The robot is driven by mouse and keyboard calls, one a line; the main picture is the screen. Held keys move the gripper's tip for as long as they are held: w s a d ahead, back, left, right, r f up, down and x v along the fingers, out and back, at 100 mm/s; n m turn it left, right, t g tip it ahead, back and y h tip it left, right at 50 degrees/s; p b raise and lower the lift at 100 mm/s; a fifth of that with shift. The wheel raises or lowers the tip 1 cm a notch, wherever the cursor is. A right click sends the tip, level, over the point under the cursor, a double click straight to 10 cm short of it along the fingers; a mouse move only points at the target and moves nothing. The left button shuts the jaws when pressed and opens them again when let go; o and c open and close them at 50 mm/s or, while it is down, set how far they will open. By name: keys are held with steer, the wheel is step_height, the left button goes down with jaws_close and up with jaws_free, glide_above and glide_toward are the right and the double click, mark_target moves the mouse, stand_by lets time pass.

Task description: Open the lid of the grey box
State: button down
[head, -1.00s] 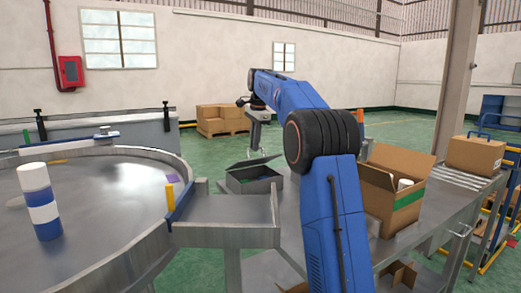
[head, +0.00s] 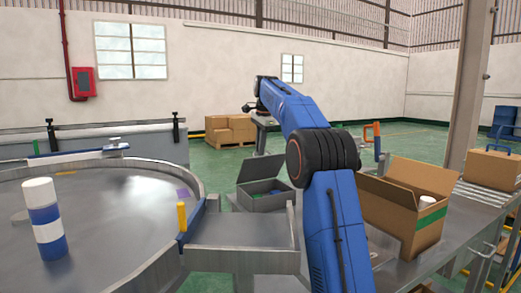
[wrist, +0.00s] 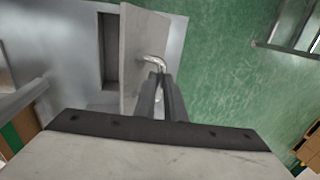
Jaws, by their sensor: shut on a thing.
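The grey box (head: 266,203) stands on the metal table left of my arm in the head view. Its lid (head: 260,169) is raised steeply, and something green and blue shows inside. In the wrist view the lid (wrist: 139,45) stands beside the box's dark opening (wrist: 109,50). A bent metal handle (wrist: 152,60) sticks out from the lid's outer face. My gripper (wrist: 158,82) is shut on this handle. In the head view its fingers are not clearly visible behind the lid and arm.
A round metal turntable (head: 110,235) with a blue-and-white can (head: 46,220) is at the left. An open cardboard box (head: 395,215) stands right of my arm. A closed carton (head: 492,165) sits on rollers farther right. Green floor is open behind the table.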

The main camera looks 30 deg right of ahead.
mark_target(262, 166)
steer(key=shift+w+f, duration=0.1)
steer(key=shift+f, duration=0.2)
steer(key=c, duration=1.8)
jaws_free()
steer(key=shift+w+f, duration=0.1)
steer(key=shift+r, duration=0.2)
steer(key=r, duration=0.2)
steer(key=s+r, duration=0.1)
steer(key=r, duration=0.4)
steer(key=shift+s+r, duration=0.15)
steer(key=shift+s, duration=0.15)
